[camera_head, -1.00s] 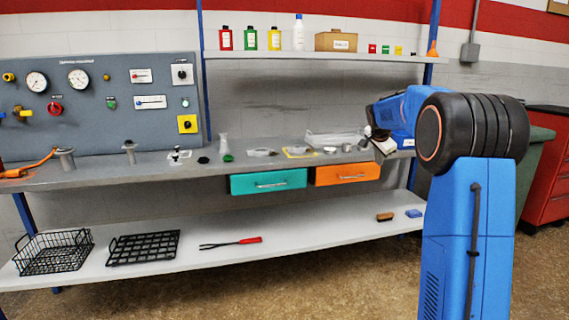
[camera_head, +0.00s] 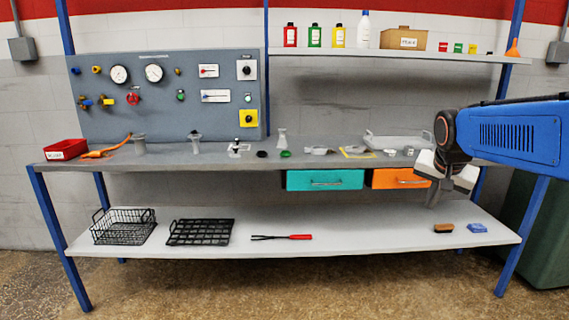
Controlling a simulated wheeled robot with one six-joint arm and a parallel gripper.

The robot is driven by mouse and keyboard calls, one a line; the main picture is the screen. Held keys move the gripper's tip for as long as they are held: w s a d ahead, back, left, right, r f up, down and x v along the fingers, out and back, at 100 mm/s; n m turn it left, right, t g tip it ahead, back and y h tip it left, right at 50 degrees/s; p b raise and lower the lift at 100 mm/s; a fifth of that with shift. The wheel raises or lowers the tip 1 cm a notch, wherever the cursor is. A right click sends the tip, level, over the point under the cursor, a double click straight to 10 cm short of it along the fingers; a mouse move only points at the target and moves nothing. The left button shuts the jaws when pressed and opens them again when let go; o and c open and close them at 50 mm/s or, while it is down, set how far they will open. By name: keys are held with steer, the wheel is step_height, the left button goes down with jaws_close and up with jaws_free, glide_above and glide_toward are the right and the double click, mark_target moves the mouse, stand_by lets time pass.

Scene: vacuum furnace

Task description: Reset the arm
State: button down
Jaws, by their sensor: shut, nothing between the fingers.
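My arm reaches in from the right edge of the head view, its blue link roughly level. My gripper (camera_head: 433,195) hangs at the arm's end and points down, in front of the right part of the bench. It is shut and holds nothing. It stands in front of the right end of the orange drawer (camera_head: 385,178), above the lower shelf. I cannot tell the exact gap between it and the bench edge.
The grey worktop (camera_head: 225,160) carries small parts and a clear tray (camera_head: 398,142). The control panel (camera_head: 165,100) stands at the back left. The lower shelf (camera_head: 350,228) holds a wire basket (camera_head: 123,228), a black rack (camera_head: 200,232), red-handled tongs (camera_head: 285,237) and a brush (camera_head: 444,228).

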steer(key=s+a+f+n, duration=0.2)
steer(key=s+a+f, duration=0.1)
steer(key=s, duration=0.6)
steer(key=s+a+f+n+y, duration=0.1)
steer(key=s+a+f+n, duration=0.2)
steer(key=s+f, duration=0.3)
steer(key=s+a+f+n+y, duration=0.1)
steer(key=s+a+f+n, duration=0.2)
steer(key=s, duration=0.9)
steer(key=shift+s+a+f+g, duration=0.2)
steer(key=shift+a+f+g, duration=0.2)
steer(key=shift+a+f, duration=0.25)
